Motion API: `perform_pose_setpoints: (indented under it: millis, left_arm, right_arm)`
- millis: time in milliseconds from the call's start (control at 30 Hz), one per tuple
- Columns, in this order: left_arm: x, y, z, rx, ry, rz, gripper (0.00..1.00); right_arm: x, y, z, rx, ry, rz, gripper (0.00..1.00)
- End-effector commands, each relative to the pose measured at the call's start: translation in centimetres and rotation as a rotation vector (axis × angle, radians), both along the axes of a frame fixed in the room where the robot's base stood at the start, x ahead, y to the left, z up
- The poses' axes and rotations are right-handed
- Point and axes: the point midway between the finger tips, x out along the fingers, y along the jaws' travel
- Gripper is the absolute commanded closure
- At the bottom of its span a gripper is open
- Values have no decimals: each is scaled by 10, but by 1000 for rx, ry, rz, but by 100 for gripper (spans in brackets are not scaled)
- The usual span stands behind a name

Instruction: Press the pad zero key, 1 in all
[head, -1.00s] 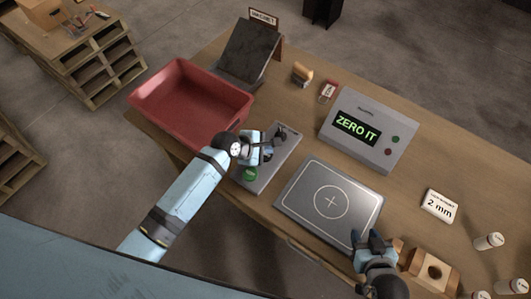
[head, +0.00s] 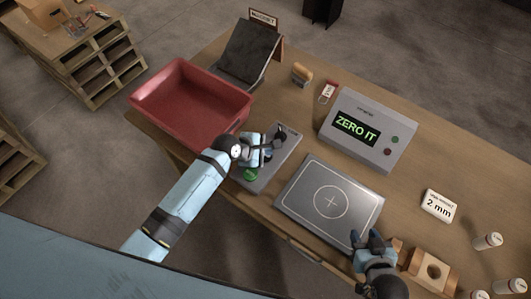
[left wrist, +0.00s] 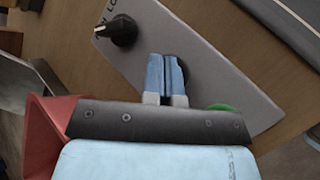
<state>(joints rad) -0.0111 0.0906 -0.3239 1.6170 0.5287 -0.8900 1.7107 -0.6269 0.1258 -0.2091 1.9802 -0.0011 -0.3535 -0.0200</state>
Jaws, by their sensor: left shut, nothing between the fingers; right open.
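A grey control panel (head: 268,175) lies on the table between the red bin and the square pad. It carries a green button (head: 250,175) and a black knob (head: 282,134). The left wrist view shows the same panel (left wrist: 215,85), the knob (left wrist: 122,30) and part of the green button (left wrist: 220,107). My left gripper (head: 268,147) is shut and empty over the panel's middle, between knob and button. Its fingers (left wrist: 165,65) cover most of a dark round thing on the panel; I cannot tell whether they touch it. My right gripper (head: 371,240) is open at the square pad's near edge.
The square grey pad (head: 300,200) with a cross mark and the display box (head: 345,155) reading "ZERO IT" stand right of the panel. A red bin (head: 150,112) is left. A wooden block (head: 418,262), a "2 mm" card (head: 439,206) and several white jars (head: 488,241) are at right.

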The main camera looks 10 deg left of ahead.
Motion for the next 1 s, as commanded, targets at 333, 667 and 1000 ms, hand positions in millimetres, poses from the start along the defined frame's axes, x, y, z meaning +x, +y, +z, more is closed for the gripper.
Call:
perform_pose_setpoints:
  millis: [333,667,1000]
  left_arm:
    - [0,0,-3,0,1,-1,100]
    - [0,0,-6,0,0,0,100]
    - [0,0,-9,0,1,-1,100]
  right_arm:
    - [2,0,1,0,-4,0,57]
    - [1,0,1,0,-1,0,57]
    - [-2,0,0,0,3,-1,57]
